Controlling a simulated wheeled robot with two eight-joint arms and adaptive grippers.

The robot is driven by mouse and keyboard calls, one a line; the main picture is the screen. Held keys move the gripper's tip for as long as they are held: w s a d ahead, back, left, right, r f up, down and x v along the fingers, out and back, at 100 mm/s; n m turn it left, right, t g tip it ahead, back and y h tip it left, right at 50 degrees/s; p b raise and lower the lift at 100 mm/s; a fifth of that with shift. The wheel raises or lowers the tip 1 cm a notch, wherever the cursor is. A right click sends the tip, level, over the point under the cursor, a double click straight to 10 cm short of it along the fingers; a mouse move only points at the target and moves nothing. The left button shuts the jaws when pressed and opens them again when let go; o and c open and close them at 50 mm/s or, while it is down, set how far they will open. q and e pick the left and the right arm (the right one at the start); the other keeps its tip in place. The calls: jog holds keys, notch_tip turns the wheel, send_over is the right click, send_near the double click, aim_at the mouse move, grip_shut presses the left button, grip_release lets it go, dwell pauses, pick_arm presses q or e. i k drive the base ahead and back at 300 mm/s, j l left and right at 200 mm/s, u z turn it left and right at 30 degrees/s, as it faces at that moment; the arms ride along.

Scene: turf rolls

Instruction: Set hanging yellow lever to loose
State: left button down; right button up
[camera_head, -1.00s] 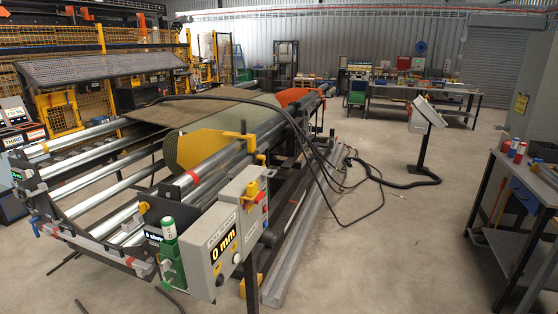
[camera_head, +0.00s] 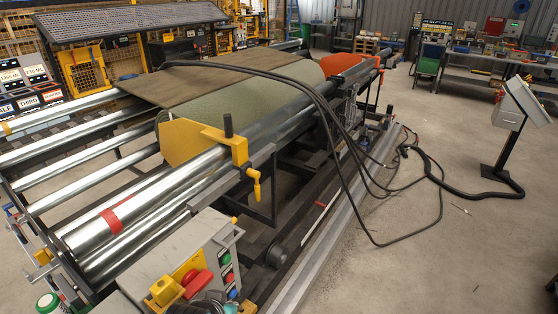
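A small yellow lever (camera_head: 255,185) hangs down from the right end of a yellow clamp block (camera_head: 238,150). The block sits across the shiny metal rollers, with a black upright handle (camera_head: 228,125) on top. A yellow side plate (camera_head: 185,142) stands beside it against the green turf roll (camera_head: 235,110). The lever points roughly straight down; whether it is tight or loose cannot be told. Neither of my grippers can be made out, and nothing touches the lever.
A grey control box (camera_head: 190,255) with a red emergency button and small buttons stands at the front, below the lever. A dark shape at its bottom edge is unclear. Black cables (camera_head: 335,130) arch over the rollers and down to the floor. The floor right of the machine is mostly clear.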

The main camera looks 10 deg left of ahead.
aim_at(253, 173)
jog(key=i+l, duration=0.3)
jog(key=i, duration=0.2)
jog(key=i+l+u, duration=0.1)
jog(key=i+l, duration=0.2)
jog(key=i, duration=0.25)
jog(key=i+l, duration=0.35)
jog(key=i, duration=0.15)
